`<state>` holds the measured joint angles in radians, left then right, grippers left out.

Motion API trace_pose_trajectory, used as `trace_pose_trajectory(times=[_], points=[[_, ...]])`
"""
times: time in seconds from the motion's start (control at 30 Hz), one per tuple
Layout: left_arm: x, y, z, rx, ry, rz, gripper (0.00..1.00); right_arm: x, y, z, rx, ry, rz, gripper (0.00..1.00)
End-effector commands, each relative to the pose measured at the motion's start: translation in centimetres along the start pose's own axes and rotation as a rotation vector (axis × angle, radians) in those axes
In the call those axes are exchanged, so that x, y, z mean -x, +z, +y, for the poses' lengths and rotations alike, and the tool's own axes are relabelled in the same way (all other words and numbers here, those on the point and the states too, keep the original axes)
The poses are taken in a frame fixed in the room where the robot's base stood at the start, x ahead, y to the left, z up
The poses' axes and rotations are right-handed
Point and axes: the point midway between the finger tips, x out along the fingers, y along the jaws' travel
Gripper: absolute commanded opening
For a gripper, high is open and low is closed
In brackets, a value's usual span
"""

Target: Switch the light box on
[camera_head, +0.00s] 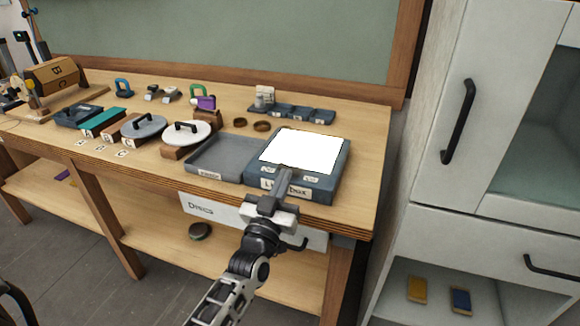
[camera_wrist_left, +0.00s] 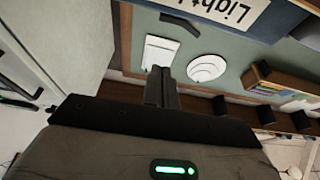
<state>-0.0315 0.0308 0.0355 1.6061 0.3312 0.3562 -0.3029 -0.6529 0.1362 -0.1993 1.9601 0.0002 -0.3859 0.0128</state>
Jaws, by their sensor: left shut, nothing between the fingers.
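The light box (camera_head: 326,178) is a blue-grey box near the right end of the bench. Its top panel (camera_head: 301,148) shows plain bright white. A label is on its front face, partly hidden by my gripper. My left gripper (camera_head: 285,176) is shut and empty, its fingertips at the box's front upper edge; I cannot tell whether they touch it. In the left wrist view the shut fingers (camera_wrist_left: 162,76) show in front of a grey-green surface, with an upside-down label (camera_wrist_left: 228,12) reading "Light". My right gripper is not in view.
A shallow grey tray (camera_head: 217,158) stands directly left of the box. Round-lidded items (camera_head: 186,133) and small parts lie farther left. A divided bin (camera_head: 290,112) stands behind. A white drawer (camera_head: 205,209) is below the bench top. A white cabinet (camera_head: 483,150) stands at right.

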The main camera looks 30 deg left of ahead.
Motion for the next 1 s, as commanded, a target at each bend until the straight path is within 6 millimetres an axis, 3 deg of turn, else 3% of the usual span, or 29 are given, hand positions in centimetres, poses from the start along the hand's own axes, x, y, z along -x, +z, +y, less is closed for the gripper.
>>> trace_pose_trajectory(times=[0.1, 0.3, 0.87, 1.0], points=[[2.4, 0.1, -0.1, -0.001, 0.000, 0.000, 0.00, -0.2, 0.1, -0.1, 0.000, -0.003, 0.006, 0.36], [4.3, 0.0, -0.3, -0.001, 0.000, 0.001, 0.00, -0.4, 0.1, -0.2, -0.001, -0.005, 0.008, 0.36], [4.5, -0.1, -0.3, -0.001, 0.000, 0.003, 0.00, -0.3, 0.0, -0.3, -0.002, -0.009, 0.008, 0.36], [5.6, 1.0, 0.5, -0.001, 0.035, -0.055, 0.00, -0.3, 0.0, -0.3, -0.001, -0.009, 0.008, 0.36]])
